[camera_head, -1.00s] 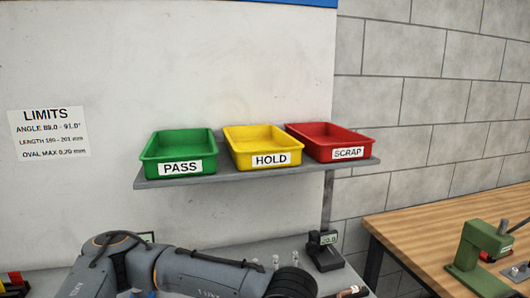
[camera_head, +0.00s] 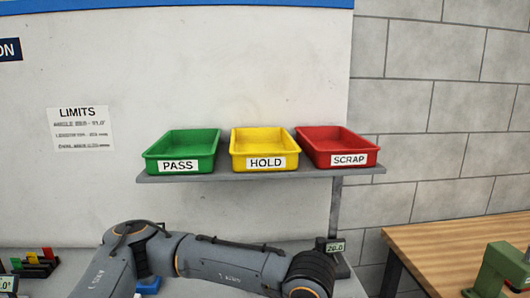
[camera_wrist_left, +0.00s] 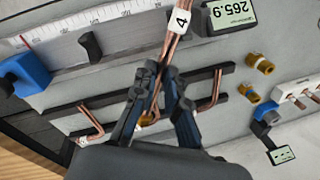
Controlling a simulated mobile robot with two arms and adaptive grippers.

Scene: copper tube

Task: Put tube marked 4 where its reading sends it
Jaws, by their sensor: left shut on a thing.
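In the left wrist view my left gripper (camera_wrist_left: 165,92) is shut on a copper tube (camera_wrist_left: 172,52) with a white tag marked 4 (camera_wrist_left: 179,19). The tube runs up past the picture's top edge, so its far end is out of sight. In the head view my left arm reaches right along the bottom, and its gripper is below the frame. A green PASS bin (camera_head: 181,143), a yellow HOLD bin (camera_head: 263,139) and a red SCRAP bin (camera_head: 337,140) stand side by side on the shelf (camera_head: 222,174). No tube shows in the bins.
Under the gripper, other bent copper tubes (camera_wrist_left: 93,128) lie by a dark rack (camera_wrist_left: 107,97). An upside-down display (camera_wrist_left: 232,14) seems to read 265.9. A blue block (camera_wrist_left: 24,72) and brass fittings (camera_wrist_left: 260,62) are nearby. A LIMITS sheet (camera_head: 81,129) hangs on the wall. A wooden bench (camera_head: 440,246) stands right.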

